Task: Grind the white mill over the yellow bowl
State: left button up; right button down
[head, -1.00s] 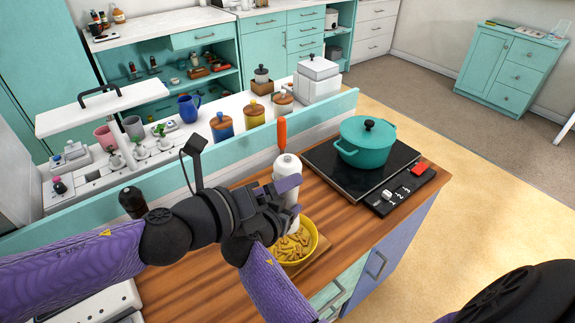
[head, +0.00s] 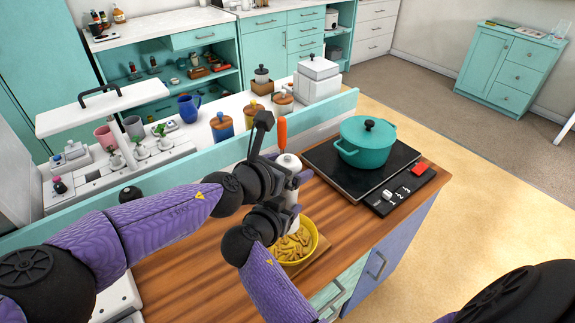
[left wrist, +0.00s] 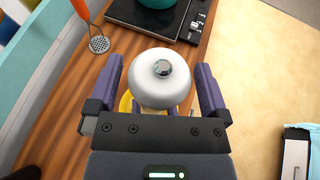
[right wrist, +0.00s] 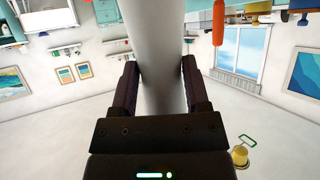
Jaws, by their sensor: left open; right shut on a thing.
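The white mill (head: 288,161) stands upright over the yellow bowl (head: 311,236), which holds pale yellow-brown pieces. My right gripper (right wrist: 160,62) is shut on the mill's body, which fills the space between its fingers in the right wrist view. In the head view the right hand is partly hidden behind the left arm. My left gripper (left wrist: 158,65) is open around the mill's rounded head (left wrist: 158,88), which has a metal nut on top. A finger is on each side of the head, with gaps visible. Most of the bowl is hidden beneath the mill in the left wrist view.
A teal pot (head: 366,143) sits on the black hob (head: 322,158) right of the mill. An orange-handled utensil (head: 282,134) stands just behind the mill. The teal ledge (head: 215,152) runs behind the wooden counter (head: 185,265). Lidded jars (head: 222,128) stand beyond it.

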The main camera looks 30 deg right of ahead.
pick_arm(q)
jog(key=c, duration=1.1)
jog(key=shift+d+m+g, duration=0.2)
jog(key=shift+m+g, duration=0.3)
jog(key=shift+w+r+m+g+h, duration=0.15)
jog(key=shift+w+m+g+h, duration=0.15)
jog(key=shift+m+g, duration=0.4)
jog(key=shift+s+a+m+g, duration=0.15)
jog(key=shift+s+m+g, duration=0.2)
jog(key=shift+g, duration=0.25)
jog(key=o, duration=1.1)
jog(key=shift+f, duration=0.2)
jog(key=shift+w+a, duration=0.1)
